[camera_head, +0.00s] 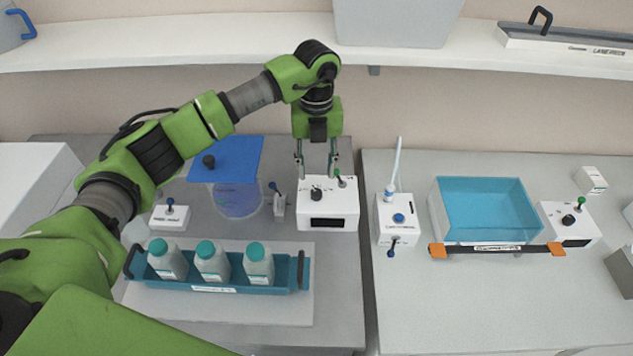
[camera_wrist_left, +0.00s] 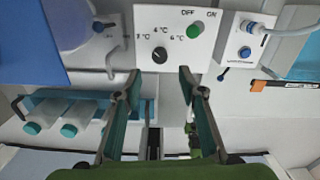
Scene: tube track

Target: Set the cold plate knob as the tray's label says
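A white control box (camera_head: 345,212) stands behind the pale cold plate (camera_head: 292,312). It has a black knob (camera_head: 316,195), a green-tipped switch (camera_head: 340,180) and a dark display. In the left wrist view the knob (camera_wrist_left: 159,55) sits among temperature marks, with 4 °C and 6 °C readable; its setting is unclear. A teal tray (camera_head: 302,270) on the plate holds three white bottles with teal caps. Its front label (camera_head: 213,289) is too small to read. My left gripper (camera_head: 316,172) is open and empty above the box's back edge, apart from the knob. My right gripper is not shown.
A blue-lidded container (camera_head: 238,200) and a small switch box (camera_head: 170,217) stand left of the control box. Another white box (camera_head: 398,220), a blue bin (camera_head: 487,210) and a second knob box (camera_head: 568,225) stand right. A shelf (camera_head: 230,40) runs behind.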

